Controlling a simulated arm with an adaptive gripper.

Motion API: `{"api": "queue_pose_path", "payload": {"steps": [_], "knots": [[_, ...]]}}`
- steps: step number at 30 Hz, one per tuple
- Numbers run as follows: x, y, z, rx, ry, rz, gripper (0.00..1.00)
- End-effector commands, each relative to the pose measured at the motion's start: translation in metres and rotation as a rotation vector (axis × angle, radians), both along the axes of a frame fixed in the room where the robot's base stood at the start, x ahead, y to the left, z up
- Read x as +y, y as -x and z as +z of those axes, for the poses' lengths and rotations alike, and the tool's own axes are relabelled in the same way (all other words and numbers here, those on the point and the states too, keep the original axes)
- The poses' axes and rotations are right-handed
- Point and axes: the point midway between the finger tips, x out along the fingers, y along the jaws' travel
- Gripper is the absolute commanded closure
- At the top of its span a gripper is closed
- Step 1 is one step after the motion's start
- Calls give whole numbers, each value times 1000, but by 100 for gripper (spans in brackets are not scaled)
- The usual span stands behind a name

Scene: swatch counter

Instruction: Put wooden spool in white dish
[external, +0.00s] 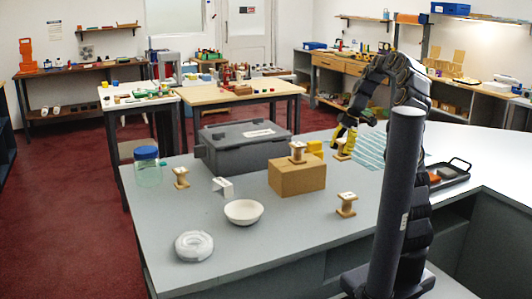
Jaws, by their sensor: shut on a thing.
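My gripper (342,143) is at the far side of the counter, right of the cardboard-brown box, and its fingers are closed on a wooden spool (343,154). I cannot tell whether that spool still touches the counter. The white dish (243,218) is a shallow round bowl near the counter's front middle, apart from my gripper, and it looks empty. Other wooden spools stand upright: one on the left (181,178), one on top of the box (297,153), and one right of the box (346,205).
The brown box (296,180) stands between my gripper and the dish.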

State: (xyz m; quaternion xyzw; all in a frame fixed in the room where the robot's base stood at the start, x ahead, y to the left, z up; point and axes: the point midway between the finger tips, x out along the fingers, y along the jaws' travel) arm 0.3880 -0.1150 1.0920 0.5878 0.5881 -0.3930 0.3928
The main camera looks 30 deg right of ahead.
Motion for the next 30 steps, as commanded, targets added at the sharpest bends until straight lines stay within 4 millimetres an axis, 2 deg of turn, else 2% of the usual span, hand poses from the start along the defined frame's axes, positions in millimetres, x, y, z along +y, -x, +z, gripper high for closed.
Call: {"api": "queue_pose_path", "payload": {"steps": [3, 9, 15, 22, 26, 29, 30], "knots": [[6, 21, 11, -5, 0, -1, 88], [13, 45, 21, -3, -1, 0, 88], [16, 56, 26, -1, 0, -2, 88], [21, 57, 27, -1, 1, 0, 88], [50, 57, 29, 2, 8, 10, 88], [91, 61, 31, 1, 17, 15, 88], [111, 66, 33, 3, 19, 17, 88]]}}
